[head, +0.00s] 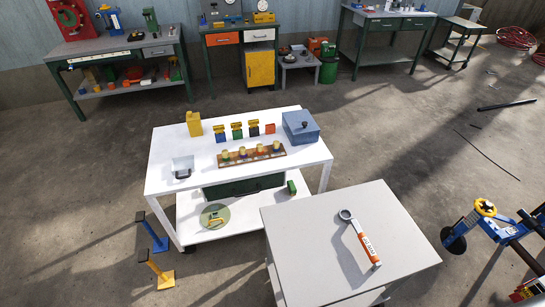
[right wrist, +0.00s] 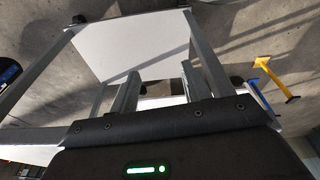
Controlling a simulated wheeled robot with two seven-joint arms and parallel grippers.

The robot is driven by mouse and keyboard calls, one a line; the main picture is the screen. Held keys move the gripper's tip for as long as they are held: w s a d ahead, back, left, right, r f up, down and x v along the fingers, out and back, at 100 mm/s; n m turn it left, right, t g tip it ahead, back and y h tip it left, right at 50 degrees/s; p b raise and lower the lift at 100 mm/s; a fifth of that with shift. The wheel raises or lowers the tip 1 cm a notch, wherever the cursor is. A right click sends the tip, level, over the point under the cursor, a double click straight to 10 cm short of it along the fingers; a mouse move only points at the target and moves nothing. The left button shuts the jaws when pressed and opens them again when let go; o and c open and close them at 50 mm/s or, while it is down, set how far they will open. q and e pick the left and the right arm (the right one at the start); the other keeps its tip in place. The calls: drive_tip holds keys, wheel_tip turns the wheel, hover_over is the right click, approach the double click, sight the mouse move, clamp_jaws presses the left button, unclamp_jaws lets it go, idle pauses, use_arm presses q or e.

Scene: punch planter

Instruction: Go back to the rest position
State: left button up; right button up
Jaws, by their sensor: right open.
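My right gripper (right wrist: 161,76) shows only in the right wrist view. Its two grey fingers stand apart with nothing between them. A pale flat surface (right wrist: 130,42) and grey bars like table legs lie beyond the fingers. I cannot tell which table they belong to. Neither gripper nor arm shows in the head view. My left gripper is in no view.
A white table (head: 165,146) holds a brown board (head: 230,160) with several pegs, a blue box (head: 300,127) and a yellow canister (head: 194,123). A grey table (head: 310,245) bears a wrench-like tool (head: 362,240). Yellow (head: 155,270) and blue (head: 152,233) stands are at left. Floor is open behind.

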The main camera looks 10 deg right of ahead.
drive_tip(key=s+d+f+g+b, duration=0.1)
drive_tip(key=s+d+f, duration=0.2)
drive_tip(key=s+f, duration=1.4)
wheel_tip(320, 180, down, 2)
drive_tip(key=shift+f, duration=0.15)
drive_tip(key=shift+s, duration=0.1)
drive_tip(key=shift+c, duration=0.2)
